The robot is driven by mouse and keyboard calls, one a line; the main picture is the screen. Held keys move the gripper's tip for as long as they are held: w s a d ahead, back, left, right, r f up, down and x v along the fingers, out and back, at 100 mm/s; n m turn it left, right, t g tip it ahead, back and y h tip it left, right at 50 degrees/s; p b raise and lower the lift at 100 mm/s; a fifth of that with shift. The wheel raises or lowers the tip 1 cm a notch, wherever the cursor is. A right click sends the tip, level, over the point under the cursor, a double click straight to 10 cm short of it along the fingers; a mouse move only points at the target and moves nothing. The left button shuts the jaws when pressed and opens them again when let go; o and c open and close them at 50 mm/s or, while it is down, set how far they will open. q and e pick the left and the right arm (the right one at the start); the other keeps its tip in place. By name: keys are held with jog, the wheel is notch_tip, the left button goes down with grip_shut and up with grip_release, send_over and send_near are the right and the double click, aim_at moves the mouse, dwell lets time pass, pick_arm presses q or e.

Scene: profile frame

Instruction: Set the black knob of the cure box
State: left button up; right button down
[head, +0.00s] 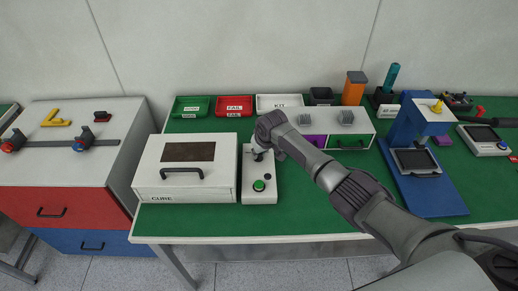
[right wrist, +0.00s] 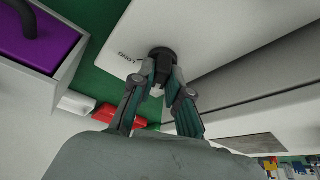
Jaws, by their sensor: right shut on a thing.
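The white cure box (head: 158,186) stands on the green table with a dark window and a black handle on its top. Its control panel (head: 249,195), to the right of the box, carries a green button (head: 259,185) and a smaller dark button below. My right gripper (head: 258,156) is over the panel's far part. In the right wrist view the black knob (right wrist: 161,53) is at the tips of my right gripper (right wrist: 163,76), which is shut on it. The word LONG is printed beside the knob. The knob's exact setting is hard to tell. My left gripper is not in view.
Green, red and white trays (head: 234,106) stand behind the box. A drawer unit (head: 348,142) and a blue press (head: 405,135) are to the right. A drawer cabinet (head: 60,175) stands at the left. Green table surface (head: 200,222) is bare along the front.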

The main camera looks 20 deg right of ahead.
jog(key=m+h+p, duration=0.1)
jog(key=m, duration=0.2)
jog(key=shift+a+r, duration=0.1)
jog(key=shift+a, duration=0.05)
jog(key=shift+m+h+p, duration=0.3)
jog(key=shift+m+h, duration=0.1)
jog(key=shift+m, duration=0.4)
jog(key=shift+m+h, duration=0.3)
jog(key=shift+m, duration=0.7)
jog(key=m, duration=0.1)
jog(key=m+b, duration=0.1)
jog(key=m+g+h+b, duration=0.1)
jog(key=shift+w+a+f, duration=0.1)
jog(key=shift+f, duration=0.15)
jog(key=shift+r+m+g+h+b, duration=0.15)
jog(key=shift+m+g+h+b, duration=0.35)
jog(key=shift+m+b, duration=1.2)
jog(key=c, duration=1.1)
grip_release()
jog(key=shift+c, duration=0.2)
